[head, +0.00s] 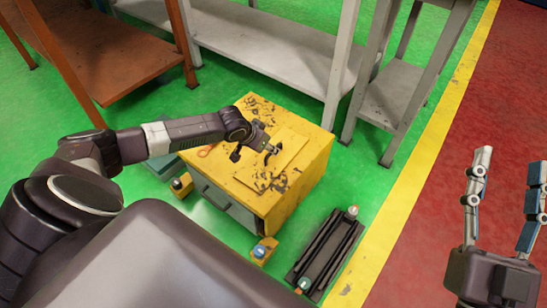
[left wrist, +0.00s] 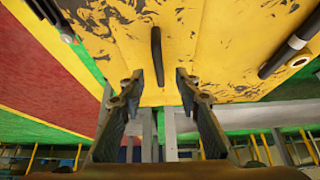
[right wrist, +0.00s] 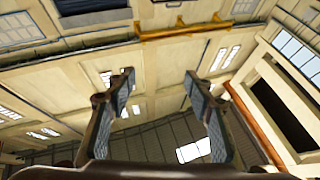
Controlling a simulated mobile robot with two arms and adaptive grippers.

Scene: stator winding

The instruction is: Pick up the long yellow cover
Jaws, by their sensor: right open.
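The long yellow cover looks to be the smooth yellow panel (head: 289,146) with a dark handle, lying on top of the worn yellow cabinet (head: 310,172). Its black handle (left wrist: 156,50) shows in the left wrist view, ahead of and between the fingertips. My left gripper (head: 262,149) is over the cabinet top near the handle. In the left wrist view this gripper (left wrist: 158,76) is open and empty, with the handle apart from the fingers. My right gripper (head: 509,166) is open and empty, raised over the red floor at the right; it also shows in the right wrist view (right wrist: 158,78).
A dark rail frame (head: 327,250) lies on the floor right of the cabinet. A small yellow block (head: 264,251) stands on the floor in front, another (head: 181,184) at the left. Grey shelves (head: 270,50) stand behind. The red floor (head: 440,190) at the right is clear.

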